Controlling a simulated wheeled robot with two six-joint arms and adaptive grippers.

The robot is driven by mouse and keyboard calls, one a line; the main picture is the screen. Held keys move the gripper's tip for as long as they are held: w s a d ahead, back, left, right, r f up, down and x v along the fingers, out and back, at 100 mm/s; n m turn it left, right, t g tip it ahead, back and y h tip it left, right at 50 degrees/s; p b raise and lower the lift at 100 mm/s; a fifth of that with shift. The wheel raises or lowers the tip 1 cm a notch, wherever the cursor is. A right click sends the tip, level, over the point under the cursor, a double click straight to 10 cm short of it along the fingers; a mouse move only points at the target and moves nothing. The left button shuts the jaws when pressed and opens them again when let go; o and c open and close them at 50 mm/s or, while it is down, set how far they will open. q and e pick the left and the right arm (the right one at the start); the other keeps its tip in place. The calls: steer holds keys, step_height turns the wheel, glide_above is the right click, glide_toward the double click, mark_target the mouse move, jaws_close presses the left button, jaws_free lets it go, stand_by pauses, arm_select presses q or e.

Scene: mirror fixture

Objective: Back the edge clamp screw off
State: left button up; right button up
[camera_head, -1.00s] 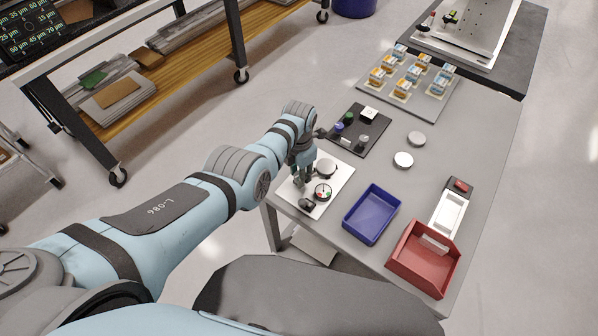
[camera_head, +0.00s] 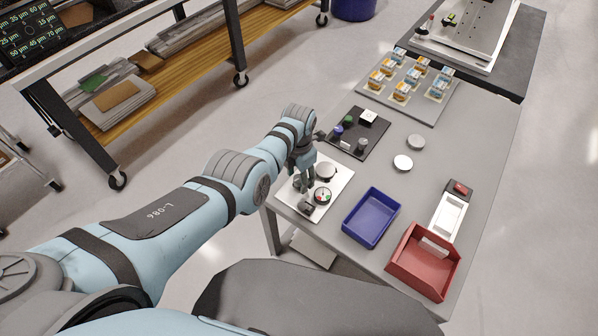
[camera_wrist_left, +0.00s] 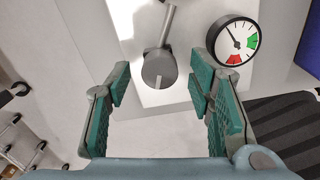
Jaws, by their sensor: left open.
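The edge clamp screw shows in the left wrist view as a dark grey round knob (camera_wrist_left: 158,68) with a pale mark and a rod going up from it. It sits at the edge of a white plate (camera_head: 339,181), beside a round dial gauge (camera_wrist_left: 233,40) with red and green sectors. The gauge (camera_head: 322,196) also shows in the head view. My left gripper (camera_head: 305,186) is over the plate, pointing down. In the wrist view its green-padded fingers (camera_wrist_left: 159,82) are open, with the knob in line between the tips and no clear contact. My right gripper is not in view.
A blue tray (camera_head: 398,207) and a red bin (camera_head: 404,270) stand right of the plate. A black board (camera_head: 372,147) with small knobs lies behind it. Two pale discs (camera_head: 403,162) lie on the grey table (camera_head: 450,150). The table's left edge is close to the plate.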

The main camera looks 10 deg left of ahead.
mark_target(299, 179)
arm_select(q)
step_height(299, 179, up, 12)
stand_by(0.3)
